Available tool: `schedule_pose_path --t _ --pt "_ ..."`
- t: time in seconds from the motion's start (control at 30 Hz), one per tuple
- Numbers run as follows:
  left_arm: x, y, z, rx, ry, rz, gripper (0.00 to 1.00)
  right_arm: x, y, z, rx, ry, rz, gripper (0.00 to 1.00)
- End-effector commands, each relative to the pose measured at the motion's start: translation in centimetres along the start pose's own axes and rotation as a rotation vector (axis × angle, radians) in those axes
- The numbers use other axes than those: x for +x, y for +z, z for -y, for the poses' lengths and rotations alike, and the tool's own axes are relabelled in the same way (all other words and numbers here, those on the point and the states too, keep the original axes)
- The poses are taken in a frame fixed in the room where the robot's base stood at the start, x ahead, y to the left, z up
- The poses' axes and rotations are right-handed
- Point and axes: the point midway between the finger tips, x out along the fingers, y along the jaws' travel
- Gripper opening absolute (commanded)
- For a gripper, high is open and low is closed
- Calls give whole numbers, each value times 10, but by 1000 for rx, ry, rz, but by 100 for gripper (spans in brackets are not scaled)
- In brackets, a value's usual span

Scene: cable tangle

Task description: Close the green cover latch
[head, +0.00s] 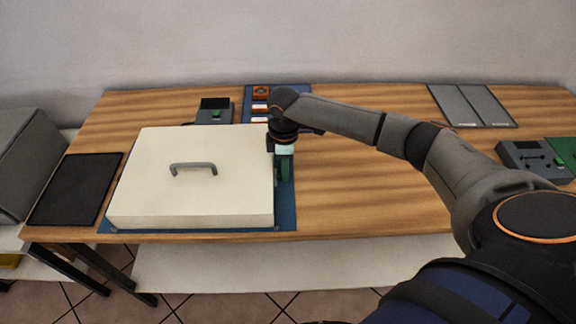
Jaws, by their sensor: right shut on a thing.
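A large cream cover (140,190) with a grey handle (193,167) sits on a blue mat (287,212) at the left of the table. The green latch (285,166) is at the cover's right side. My right gripper (284,150) reaches down over the latch from above and is shut on it. The wrist hides the top of the contact, and I cannot tell the latch's exact angle. My left gripper is not in view.
The wooden table (360,200) is clear right of the mat. A black pad (75,190) lies left of the cover. Behind stand a small device with a green button (215,112) and a blue board (295,92). Grey panels (470,104) and another device (535,160) are at the right.

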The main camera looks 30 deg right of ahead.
Motion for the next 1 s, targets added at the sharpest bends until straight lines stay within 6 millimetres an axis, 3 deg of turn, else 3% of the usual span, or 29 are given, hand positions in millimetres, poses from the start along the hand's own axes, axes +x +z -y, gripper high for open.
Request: schedule_pose_path --t 0.07,0.37,0.4,0.63,1.0 --pt "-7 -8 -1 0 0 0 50 -4 -7 1 -1 -3 -3 0" --pt "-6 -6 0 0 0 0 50 0 -9 1 -2 0 -6 0" --pt "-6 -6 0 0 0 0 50 -1 -9 1 -3 0 -6 23" --pt "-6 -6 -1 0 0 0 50 0 -8 0 -2 0 -3 49" --pt "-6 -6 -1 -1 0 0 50 -8 -8 0 -1 1 -3 50"
